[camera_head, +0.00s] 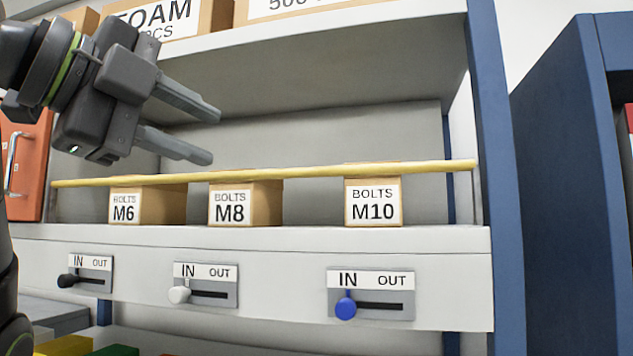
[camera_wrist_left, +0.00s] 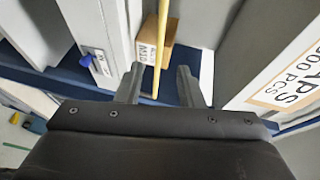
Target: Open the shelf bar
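A thin yellow bar (camera_head: 300,173) runs across the front of a shelf, in front of the boxes there. My left gripper (camera_head: 211,138) is above the left half of the bar in the head view, its two fingers apart and empty, pointing right. In the left wrist view the bar (camera_wrist_left: 162,32) runs lengthwise through the gap between the fingers of the left gripper (camera_wrist_left: 159,68). No finger is seen closed on the bar, and whether one touches it I cannot tell. My right gripper is not in view.
Boxes labelled M6 (camera_head: 148,205), M8 (camera_head: 245,203) and M10 (camera_head: 373,202) stand behind the bar. Below are black (camera_head: 68,280), white (camera_head: 180,294) and blue (camera_head: 346,308) sliders, all at IN. An upper shelf (camera_head: 330,45) hangs above; a blue post (camera_head: 494,150) stands right.

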